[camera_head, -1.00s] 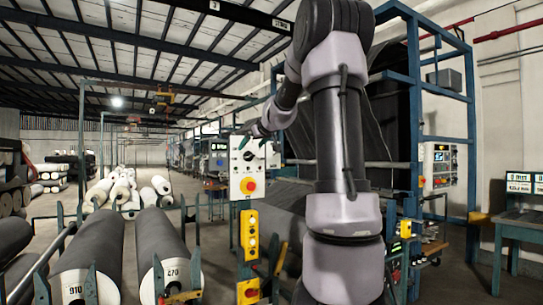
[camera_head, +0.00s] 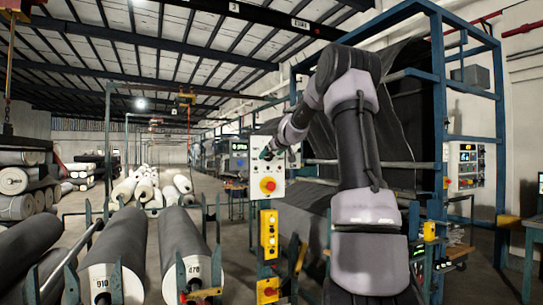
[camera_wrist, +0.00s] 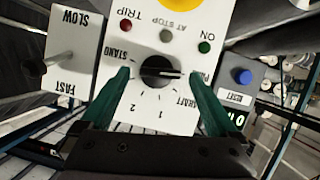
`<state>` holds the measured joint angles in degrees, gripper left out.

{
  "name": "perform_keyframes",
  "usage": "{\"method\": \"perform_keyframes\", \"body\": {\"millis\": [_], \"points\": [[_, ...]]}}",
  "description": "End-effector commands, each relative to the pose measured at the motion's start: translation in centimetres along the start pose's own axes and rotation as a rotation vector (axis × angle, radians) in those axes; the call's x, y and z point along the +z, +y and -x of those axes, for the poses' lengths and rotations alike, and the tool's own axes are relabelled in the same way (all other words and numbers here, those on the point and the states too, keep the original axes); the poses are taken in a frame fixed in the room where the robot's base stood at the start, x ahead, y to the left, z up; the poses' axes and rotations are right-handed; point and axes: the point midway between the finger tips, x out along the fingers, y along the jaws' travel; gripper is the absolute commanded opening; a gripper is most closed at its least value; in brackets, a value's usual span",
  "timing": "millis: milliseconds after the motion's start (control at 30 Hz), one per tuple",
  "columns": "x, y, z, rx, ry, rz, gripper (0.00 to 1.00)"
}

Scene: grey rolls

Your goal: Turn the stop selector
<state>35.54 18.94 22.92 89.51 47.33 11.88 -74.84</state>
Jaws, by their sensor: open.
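The stop selector is a black round knob (camera_wrist: 158,70) with a pale pointer line, on a white panel (camera_wrist: 185,108). In the wrist view the pointer lies toward the right, at a label partly hidden by a finger. STAND, 2, 1 and a partly hidden label ending in RAFT stand around it. My gripper (camera_wrist: 162,75) is open, its green fingers on either side of the knob with gaps visible. How deep the fingertips reach is unclear. In the head view my gripper (camera_head: 267,152) is at the upper part of the white panel (camera_head: 262,193) and hides the knob.
A red lamp (camera_wrist: 126,26), green lamp (camera_wrist: 204,47) and yellow button base (camera_wrist: 176,5) are near the knob. A SLOW/FAST plate (camera_wrist: 72,55) and blue button (camera_wrist: 242,76) flank it. A blue frame (camera_head: 437,100) stands right; grey rolls (camera_head: 120,245) lie left.

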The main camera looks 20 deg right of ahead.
Motion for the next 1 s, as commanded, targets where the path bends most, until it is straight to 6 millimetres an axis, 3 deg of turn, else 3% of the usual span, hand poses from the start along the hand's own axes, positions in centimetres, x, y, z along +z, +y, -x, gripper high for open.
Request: {"method": "perform_keyframes", "body": {"millis": [200, 267, 433, 767, 1000], "points": [[0.01, 0.04, -0.03, 0.001, 0.0, 0.0, 0.95], [0.01, 0.04, -0.02, 0.001, 0.0, 0.0, 0.76], [0.01, 0.04, -0.01, 0.0, 0.0, 0.0, 0.11], [0.04, 0.2, 0.01, -0.015, -0.001, -0.041, 0.09], [0.04, 0.46, 0.0, -0.069, -0.001, -0.173, 0.09]]}}
